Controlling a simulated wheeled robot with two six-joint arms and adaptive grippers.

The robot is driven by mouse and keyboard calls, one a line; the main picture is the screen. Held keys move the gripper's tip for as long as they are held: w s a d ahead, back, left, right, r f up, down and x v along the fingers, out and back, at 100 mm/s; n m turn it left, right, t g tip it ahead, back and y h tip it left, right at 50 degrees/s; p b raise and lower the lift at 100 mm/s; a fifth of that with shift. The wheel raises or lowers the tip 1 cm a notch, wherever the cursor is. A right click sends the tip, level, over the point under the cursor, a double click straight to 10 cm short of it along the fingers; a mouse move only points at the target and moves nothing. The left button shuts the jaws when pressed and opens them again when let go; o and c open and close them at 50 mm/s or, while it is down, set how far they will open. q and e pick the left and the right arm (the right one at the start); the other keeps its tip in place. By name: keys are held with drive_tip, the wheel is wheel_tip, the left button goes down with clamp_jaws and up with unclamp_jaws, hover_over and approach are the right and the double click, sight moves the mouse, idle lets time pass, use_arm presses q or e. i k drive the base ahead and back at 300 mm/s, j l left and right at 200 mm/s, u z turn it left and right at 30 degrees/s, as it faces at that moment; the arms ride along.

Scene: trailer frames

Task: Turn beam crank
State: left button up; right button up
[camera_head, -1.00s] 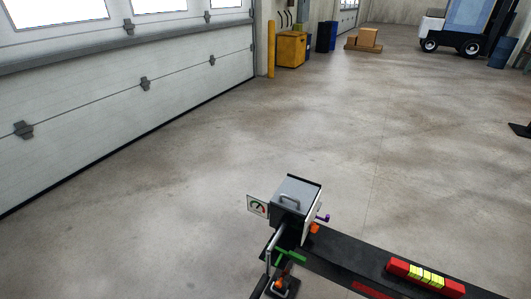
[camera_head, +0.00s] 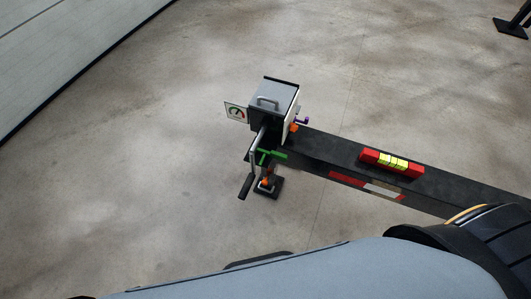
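A bent metal crank with a black grip (camera_head: 245,187) hangs at the front left of a grey box. The box (camera_head: 273,109) has a handle on its lid and stands at the end of a dark beam (camera_head: 330,157). A green T-shaped handle (camera_head: 268,154) sits beside the crank, and below it is a jack foot (camera_head: 268,188) with orange parts. A gauge sign (camera_head: 236,112) is at the box's left, and small orange and purple parts (camera_head: 300,121) at its right. Neither of my grippers is in view, and nothing touches the crank.
A red level with yellow segments (camera_head: 392,163) lies on the beam. The concrete floor (camera_head: 150,180) left of the box is clear. A white panelled door (camera_head: 50,50) runs along the upper left. A dark stand foot (camera_head: 512,27) is at the top right.

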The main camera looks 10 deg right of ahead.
sight(250, 179)
drive_tip(key=z, duration=1.85)
drive_tip(key=u, duration=1.2)
drive_tip(key=j+z, duration=0.15)
drive_tip(key=z, duration=0.3)
drive_tip(key=j+z, duration=0.15)
drive_tip(key=z, duration=0.35)
drive_tip(key=j+z, duration=0.15)
drive_tip(key=z, duration=0.3)
drive_tip(key=j+z, duration=0.1)
drive_tip(key=z, duration=0.35)
drive_tip(key=k+j+z, duration=0.3)
drive_tip(key=k+j, duration=0.15)
drive_tip(key=k+j+z, duration=0.35)
drive_tip(key=k+j, duration=0.2)
drive_tip(key=k+j+z, duration=0.3)
drive_tip(key=k, duration=0.25)
drive_tip(key=k+j, duration=0.15)
drive_tip(key=k, duration=0.15)
